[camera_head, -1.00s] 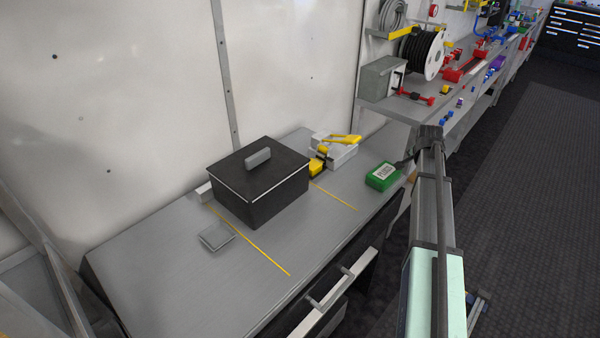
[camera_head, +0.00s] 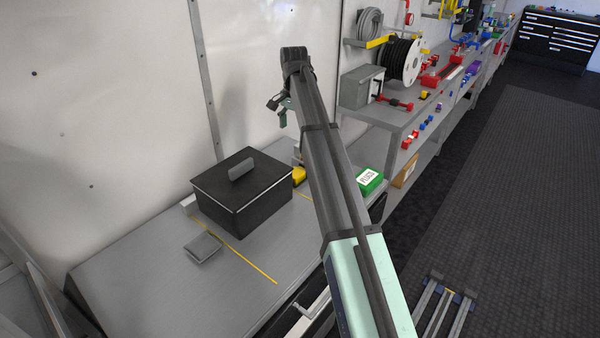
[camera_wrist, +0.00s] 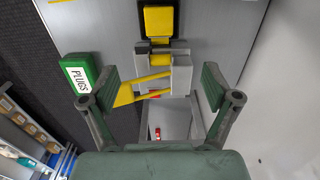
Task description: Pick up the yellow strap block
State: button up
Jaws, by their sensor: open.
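The yellow strap block (camera_wrist: 158,21) sits on a dark base at the top of the wrist view. In the head view only a part of the yellow block (camera_head: 299,175) shows, between the black box and my arm. A grey-white device (camera_wrist: 181,76) with yellow bars (camera_wrist: 146,86) lies just below it in the wrist view. My gripper (camera_wrist: 160,78) is open and empty, its fingers spread on either side of this device, with the block beyond the fingertips. In the head view my gripper (camera_head: 281,111) hangs above the bench; my arm hides the device there.
A black lidded box (camera_head: 242,190) stands left of the block on the grey bench (camera_head: 150,290). A green PLUGS box (camera_head: 369,181) lies to the right, and also shows in the wrist view (camera_wrist: 76,76). A small grey plate (camera_head: 203,247) lies in front of the black box.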

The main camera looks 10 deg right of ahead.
jog(key=p, duration=0.2)
send_over(295, 172)
notch_tip(295, 172, down, 12)
jog(key=shift+w+r, duration=0.15)
jog(key=shift+r, duration=0.05)
jog(key=shift+f+p, duration=1.15)
jog(key=shift+f, duration=1.5)
jog(key=shift+c, duration=0.3)
jog(key=shift+s, duration=0.2)
jog(key=c, duration=1.2)
